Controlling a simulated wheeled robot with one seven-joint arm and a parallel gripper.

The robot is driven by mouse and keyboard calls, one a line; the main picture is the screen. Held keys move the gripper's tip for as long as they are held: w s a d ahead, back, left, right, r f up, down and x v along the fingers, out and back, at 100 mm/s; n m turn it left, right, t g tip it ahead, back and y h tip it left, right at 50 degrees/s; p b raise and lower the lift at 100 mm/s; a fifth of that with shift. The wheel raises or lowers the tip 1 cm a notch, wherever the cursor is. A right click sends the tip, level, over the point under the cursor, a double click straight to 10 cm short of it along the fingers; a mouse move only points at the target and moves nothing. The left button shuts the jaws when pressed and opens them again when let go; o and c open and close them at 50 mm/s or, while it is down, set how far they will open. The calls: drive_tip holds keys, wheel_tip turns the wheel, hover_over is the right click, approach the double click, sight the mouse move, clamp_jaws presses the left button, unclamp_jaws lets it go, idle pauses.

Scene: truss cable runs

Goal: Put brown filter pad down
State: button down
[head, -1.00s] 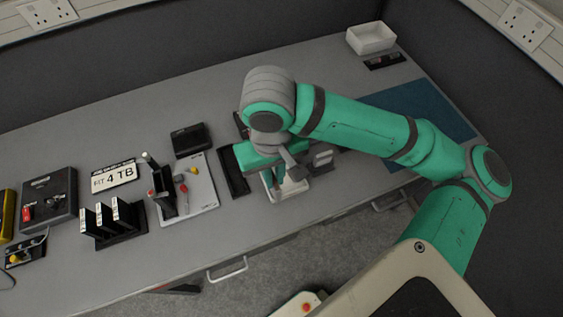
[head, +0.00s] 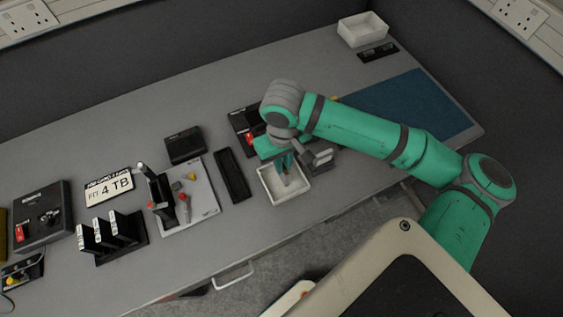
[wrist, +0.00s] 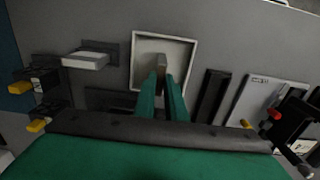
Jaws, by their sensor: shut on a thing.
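My gripper (head: 284,163) is over the small white square tray (head: 300,191) near the front edge of the bench. In the wrist view, its two green fingers (wrist: 161,82) are shut on the small brown filter pad (wrist: 161,62). The pad is held on edge between the fingertips, in front of the white tray (wrist: 192,50). I cannot tell whether the pad touches the tray's floor. In the head view the pad is mostly hidden by the fingers.
A narrow black tray (head: 232,175) lies left of the white tray, then a pale board with tools (head: 203,197). A grey block on a dark stand (head: 320,157) is close on the right. A blue mat (head: 410,105) has clear room. A white bin (head: 362,30) stands at the back.

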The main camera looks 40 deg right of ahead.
drive_tip(key=shift+s+a+f, duration=0.1)
drive_tip(key=shift+s+f, duration=0.1)
drive_tip(key=shift+f, duration=0.25)
drive_tip(key=c, duration=1.8)
unclamp_jaws()
drive_tip(key=shift+w+f, duration=0.1)
drive_tip(key=shift+w, duration=0.05)
wheel_tip(320, 180, up, 13)
drive_tip(key=shift+f, duration=0.15)
